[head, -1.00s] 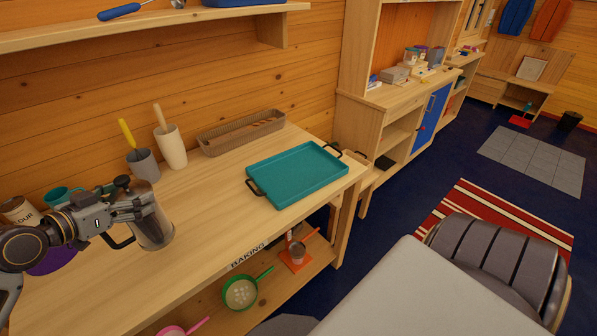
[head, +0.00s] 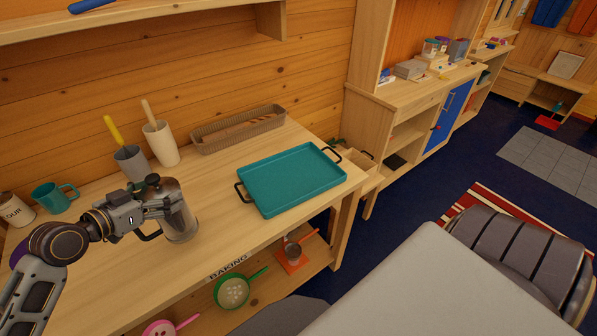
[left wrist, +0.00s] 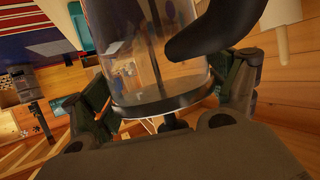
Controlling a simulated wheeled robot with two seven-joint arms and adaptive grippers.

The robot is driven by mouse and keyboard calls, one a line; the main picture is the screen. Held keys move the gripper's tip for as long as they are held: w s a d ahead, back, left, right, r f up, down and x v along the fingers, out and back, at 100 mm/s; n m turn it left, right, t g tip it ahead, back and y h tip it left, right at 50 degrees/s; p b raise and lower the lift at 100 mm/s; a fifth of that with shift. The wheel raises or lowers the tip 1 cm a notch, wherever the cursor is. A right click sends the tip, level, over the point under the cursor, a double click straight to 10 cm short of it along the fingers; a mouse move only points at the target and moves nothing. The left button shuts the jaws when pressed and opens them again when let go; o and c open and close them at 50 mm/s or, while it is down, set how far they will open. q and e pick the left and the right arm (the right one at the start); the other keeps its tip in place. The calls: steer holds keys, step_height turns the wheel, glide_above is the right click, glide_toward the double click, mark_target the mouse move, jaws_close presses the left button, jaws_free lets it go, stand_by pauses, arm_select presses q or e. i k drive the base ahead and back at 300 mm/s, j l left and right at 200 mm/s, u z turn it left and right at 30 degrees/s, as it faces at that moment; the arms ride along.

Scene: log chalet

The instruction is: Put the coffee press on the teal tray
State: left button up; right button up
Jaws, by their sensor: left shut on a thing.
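The coffee press (head: 178,215) is a clear cylinder with a dark lid and black handle. My left gripper (head: 160,207) is shut on it near its upper part, over the wooden counter. In the left wrist view the press (left wrist: 150,45) fills the space between the two fingers (left wrist: 170,95). Whether its base touches the counter is hard to tell. The teal tray (head: 290,180) lies empty on the counter to the right of the press, with a black handle at each end. My right gripper is not in view.
A grey cup (head: 132,165) with a yellow-handled tool, a beige holder (head: 161,146) and a wicker basket (head: 237,130) stand along the wall. A teal mug (head: 52,198) and a canister (head: 14,212) stand at the left. The counter (head: 222,210) between press and tray is clear.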

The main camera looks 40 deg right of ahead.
mark_target(277, 184)
steer(key=i+l, duration=0.1)
steer(key=l, duration=1.2)
steer(key=i+l, duration=0.15)
steer(key=l, duration=0.5)
